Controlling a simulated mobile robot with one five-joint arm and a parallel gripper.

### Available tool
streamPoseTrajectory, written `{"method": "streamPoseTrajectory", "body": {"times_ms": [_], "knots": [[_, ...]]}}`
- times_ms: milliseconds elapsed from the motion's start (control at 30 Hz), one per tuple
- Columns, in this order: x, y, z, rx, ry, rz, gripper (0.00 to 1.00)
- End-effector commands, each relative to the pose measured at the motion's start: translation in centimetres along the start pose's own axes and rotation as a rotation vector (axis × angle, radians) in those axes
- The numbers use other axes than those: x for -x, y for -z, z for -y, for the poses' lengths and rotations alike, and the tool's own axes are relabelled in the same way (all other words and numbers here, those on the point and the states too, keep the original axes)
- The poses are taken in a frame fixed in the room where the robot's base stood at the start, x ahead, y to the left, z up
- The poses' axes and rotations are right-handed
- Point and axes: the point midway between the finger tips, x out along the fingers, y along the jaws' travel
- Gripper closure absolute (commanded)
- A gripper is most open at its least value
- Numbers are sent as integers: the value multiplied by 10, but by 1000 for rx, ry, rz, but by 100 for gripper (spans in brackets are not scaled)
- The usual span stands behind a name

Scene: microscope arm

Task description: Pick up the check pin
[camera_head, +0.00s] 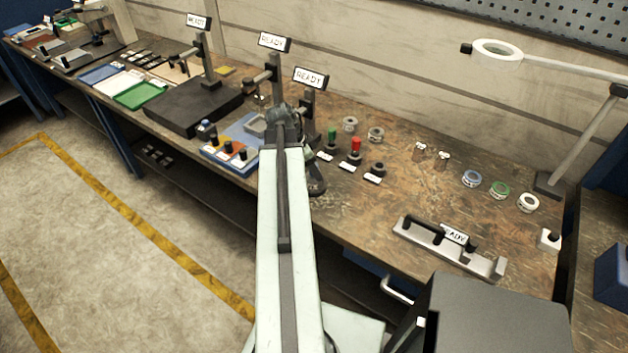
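My arm reaches from the bottom of the view up to the bench, and my gripper (284,117) is at its far dark end, over the blue tray's right side. The fingers are too small and dark to tell open from shut, or whether they hold anything. No part can be surely told as the check pin. Small upright pieces stand nearby: a green-topped one (331,136) and a red-topped one (355,146), right of my gripper, and several dark-topped ones with orange at the front of the blue tray (250,125). My arm hides part of the bench.
Posts with READY signs (309,78) stand close behind my gripper. A black platform (185,106) is to the left. Rolls (499,190), a metal fixture (449,248) and a ring lamp (497,50) are to the right. The bench's middle right is mostly clear.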

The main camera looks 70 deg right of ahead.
Motion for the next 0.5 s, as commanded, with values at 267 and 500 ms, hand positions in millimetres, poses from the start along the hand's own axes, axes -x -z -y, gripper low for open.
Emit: {"method": "streamPoseTrajectory", "body": {"times_ms": [267,500], "knots": [[-5,0,0,0,0,0,54],[-5,1,-1,-2,-1,0,100]]}}
